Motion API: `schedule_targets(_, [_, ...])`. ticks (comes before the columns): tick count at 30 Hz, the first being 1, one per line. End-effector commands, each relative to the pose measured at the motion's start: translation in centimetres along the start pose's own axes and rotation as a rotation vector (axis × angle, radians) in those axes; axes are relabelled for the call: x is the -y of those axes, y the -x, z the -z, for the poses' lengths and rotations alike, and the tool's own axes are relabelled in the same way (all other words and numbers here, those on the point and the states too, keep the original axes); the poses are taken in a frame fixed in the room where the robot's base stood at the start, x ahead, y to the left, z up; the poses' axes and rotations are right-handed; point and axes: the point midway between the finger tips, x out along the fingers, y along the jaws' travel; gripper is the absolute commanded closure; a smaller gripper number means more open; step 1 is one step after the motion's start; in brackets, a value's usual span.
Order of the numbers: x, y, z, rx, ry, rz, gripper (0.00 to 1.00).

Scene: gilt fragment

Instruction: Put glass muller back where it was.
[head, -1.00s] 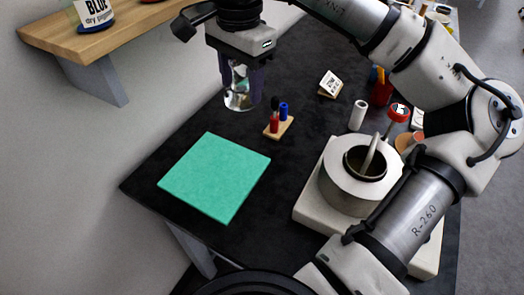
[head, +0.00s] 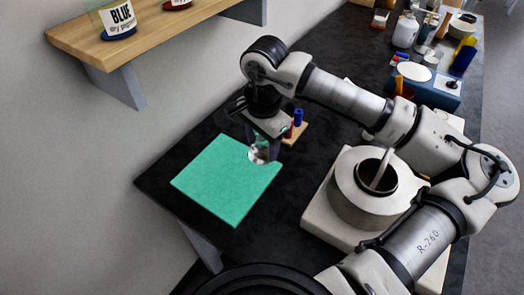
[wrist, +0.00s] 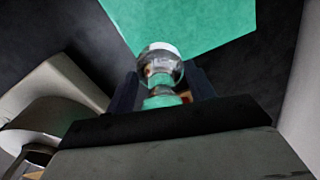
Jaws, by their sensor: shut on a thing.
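The glass muller (head: 259,154) is a clear, shiny piece held in my gripper (head: 262,146). In the wrist view the muller (wrist: 160,68) shows its rounded glass end between the two dark fingers of my gripper (wrist: 162,92), which are shut on it. In the head view it appears over the upper right edge of the green square mat (head: 222,185). The mat (wrist: 185,22) is ahead of the muller in the wrist view. I cannot tell the exact height of the muller above the table.
A small wooden stand (head: 296,132) with red and blue pieces is just behind my gripper. A pot (head: 360,190) with a rod stands on a pale base at right. A wooden shelf (head: 150,25) with jars is upper left.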

Motion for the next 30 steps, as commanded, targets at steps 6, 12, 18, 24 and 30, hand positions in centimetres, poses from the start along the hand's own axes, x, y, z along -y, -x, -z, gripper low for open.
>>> schedule_targets(6, [-0.1,-2.6,0.0,0.003,0.0,0.0,0.82])
schedule_targets(12, [-0.2,-4.4,0.0,-0.001,0.001,0.001,0.82])
schedule_targets(18, [-0.1,-4.5,0.0,-0.002,0.001,0.001,0.82])
schedule_targets(24, [-0.2,-4.9,0.0,-0.001,0.001,0.0,0.82])
schedule_targets(30, [-0.2,-4.8,0.0,-0.001,0.001,0.0,0.25])
